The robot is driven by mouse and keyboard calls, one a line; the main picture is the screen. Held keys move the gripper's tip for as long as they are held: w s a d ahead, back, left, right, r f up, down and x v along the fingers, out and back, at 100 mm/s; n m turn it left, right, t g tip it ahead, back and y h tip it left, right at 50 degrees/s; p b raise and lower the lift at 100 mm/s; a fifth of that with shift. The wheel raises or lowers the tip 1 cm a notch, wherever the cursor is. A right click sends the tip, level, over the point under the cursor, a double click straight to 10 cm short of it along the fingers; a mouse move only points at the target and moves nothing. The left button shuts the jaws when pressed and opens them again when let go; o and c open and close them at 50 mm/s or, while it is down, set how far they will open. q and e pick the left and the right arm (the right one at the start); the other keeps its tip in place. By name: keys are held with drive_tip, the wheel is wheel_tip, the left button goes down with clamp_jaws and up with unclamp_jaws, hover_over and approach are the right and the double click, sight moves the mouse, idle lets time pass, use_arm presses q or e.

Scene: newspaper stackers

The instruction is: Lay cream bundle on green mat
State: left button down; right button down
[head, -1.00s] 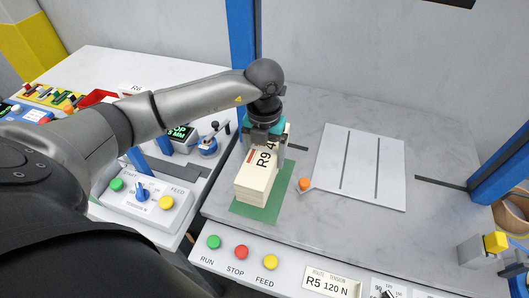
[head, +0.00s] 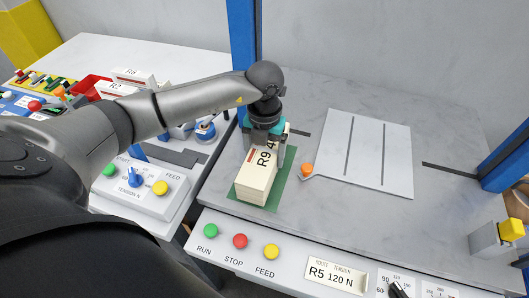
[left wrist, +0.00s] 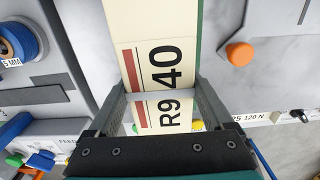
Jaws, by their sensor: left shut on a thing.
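The cream bundle (head: 257,182), a stack with a label reading R9 and 40 and a red bar, is on or just above the green mat (head: 283,187). Mat shows along its right side and front edge; the rest is hidden under the bundle. My left gripper (head: 265,140) comes down from above and is shut on the bundle's far part. In the left wrist view the two fingers (left wrist: 165,98) stand on either side of the bundle (left wrist: 150,60). I cannot tell whether the bundle's underside touches the mat. My right gripper is not in view.
A pale grooved plate (head: 362,152) with an orange knob (head: 307,169) lies right of the mat. A panel with green, red and yellow buttons (head: 240,241) runs along the front. A blue post (head: 243,40) stands behind, at the left. Bare table lies behind the plate.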

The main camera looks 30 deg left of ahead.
sight(264, 150)
use_arm(q)
drive_tip(key=shift+f+b, duration=0.5)
drive_tip(key=shift+f, duration=0.05)
drive_tip(key=shift+c, duration=0.6)
unclamp_jaws()
drive_tip(key=shift+o, duration=0.6)
drive_tip(key=shift+f, duration=0.1)
wheel_tip(264, 150, up, 16)
drive_tip(key=p, duration=0.1)
drive_tip(key=shift+f+p, duration=0.25)
drive_tip(key=shift+p, duration=0.15)
